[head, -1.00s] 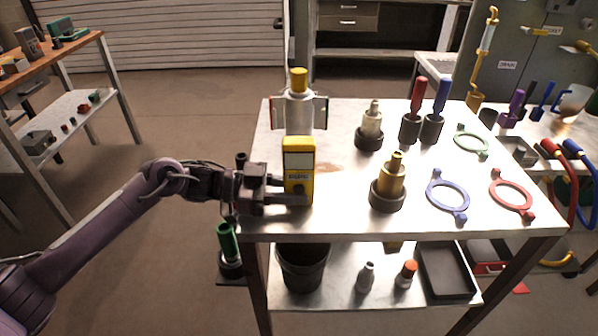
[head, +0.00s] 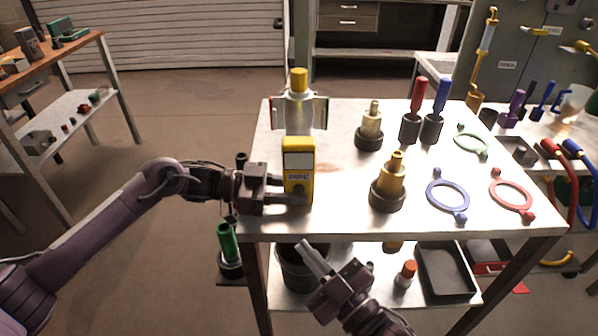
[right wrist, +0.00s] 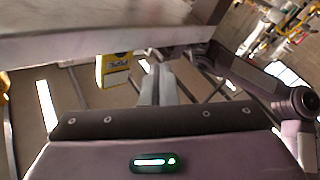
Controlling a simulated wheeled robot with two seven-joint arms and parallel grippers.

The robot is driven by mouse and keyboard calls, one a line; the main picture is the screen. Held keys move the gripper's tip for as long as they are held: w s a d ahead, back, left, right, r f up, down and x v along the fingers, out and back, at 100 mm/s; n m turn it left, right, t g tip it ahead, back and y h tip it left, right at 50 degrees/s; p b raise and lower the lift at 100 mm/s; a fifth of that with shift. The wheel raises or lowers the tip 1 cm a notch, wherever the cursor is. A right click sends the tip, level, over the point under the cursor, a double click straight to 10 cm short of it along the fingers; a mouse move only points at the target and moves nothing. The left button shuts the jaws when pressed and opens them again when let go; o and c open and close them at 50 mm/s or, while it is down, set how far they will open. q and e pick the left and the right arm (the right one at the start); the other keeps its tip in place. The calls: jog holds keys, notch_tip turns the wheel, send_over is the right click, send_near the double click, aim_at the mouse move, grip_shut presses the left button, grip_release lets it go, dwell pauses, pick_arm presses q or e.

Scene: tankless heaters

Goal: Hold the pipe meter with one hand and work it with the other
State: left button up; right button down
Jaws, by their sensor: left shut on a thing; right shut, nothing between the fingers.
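The yellow pipe meter (head: 298,160) stands upright at the table's near left corner, with a pale screen on top and dark markings below. My left gripper (head: 290,190) is shut on its lower part from the left, and its near finger crosses the front of the meter. My right gripper (head: 312,256) is shut and empty, in front of the table's near edge and below and close to the meter. In the right wrist view the meter (right wrist: 116,72) shows above and left of my right gripper's fingers (right wrist: 156,85), apart from them.
The metal table (head: 340,215) carries a white canister with a yellow cap (head: 299,105), brass fittings (head: 389,185), a blue ring (head: 447,194) and a red ring (head: 512,194). A dark bucket (head: 290,275) stands on the lower shelf. The table edge (right wrist: 70,40) overhangs my right gripper.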

notch_tip(320, 180, up, 4)
jog(key=s+n+y, duration=0.1)
send_near(287, 185)
jog(key=shift+n+y, duration=0.4)
jog(key=shift+x, duration=2.15)
jog(key=shift+a+f, duration=0.15)
jog(key=shift+w, duration=0.45)
dwell(0.4)
jog(key=shift+s, duration=0.6)
